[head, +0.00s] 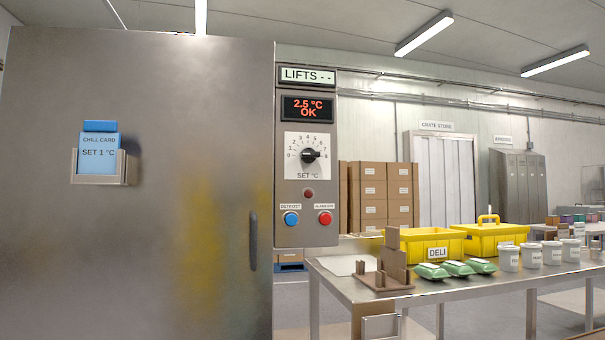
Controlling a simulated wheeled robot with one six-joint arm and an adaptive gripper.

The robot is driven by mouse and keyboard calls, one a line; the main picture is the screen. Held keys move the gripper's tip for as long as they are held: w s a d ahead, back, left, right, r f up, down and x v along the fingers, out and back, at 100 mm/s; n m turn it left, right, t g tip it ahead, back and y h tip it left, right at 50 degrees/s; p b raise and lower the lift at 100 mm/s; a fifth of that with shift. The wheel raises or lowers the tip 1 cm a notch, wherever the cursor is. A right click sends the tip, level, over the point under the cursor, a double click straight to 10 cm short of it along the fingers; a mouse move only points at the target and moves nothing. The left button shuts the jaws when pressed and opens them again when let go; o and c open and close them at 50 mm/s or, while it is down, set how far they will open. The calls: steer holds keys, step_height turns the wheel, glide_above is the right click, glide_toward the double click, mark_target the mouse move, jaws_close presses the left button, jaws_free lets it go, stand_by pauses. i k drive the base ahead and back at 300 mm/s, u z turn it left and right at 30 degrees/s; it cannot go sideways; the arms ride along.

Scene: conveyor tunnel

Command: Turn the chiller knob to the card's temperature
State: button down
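The chiller knob (310,155) is black and sits on a white dial plate (301,166) marked "SET °C", with numbers from 0 at the left over the top to about 8 at the right. Its bar seems to point right, toward the high numbers; the exact mark is too small to tell. The grey control panel (286,221) carries a display (307,108) reading "2.5 °C OK". The blue chill card (99,153) reads "SET 1 °C" and stands in a metal holder (125,167) on the chiller door. My gripper is not in view.
Below the dial are a small dark red lamp (308,194), a blue button (291,218) and a red button (325,218). The door handle (254,240) is left of the panel. A steel table (350,288) with yellow crates (427,241), green packs and white tubs stands at right.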

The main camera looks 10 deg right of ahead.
mark_target(308, 155)
steer(key=u, duration=1.35)
steer(key=i, duration=0.75)
steer(key=z, duration=1.3)
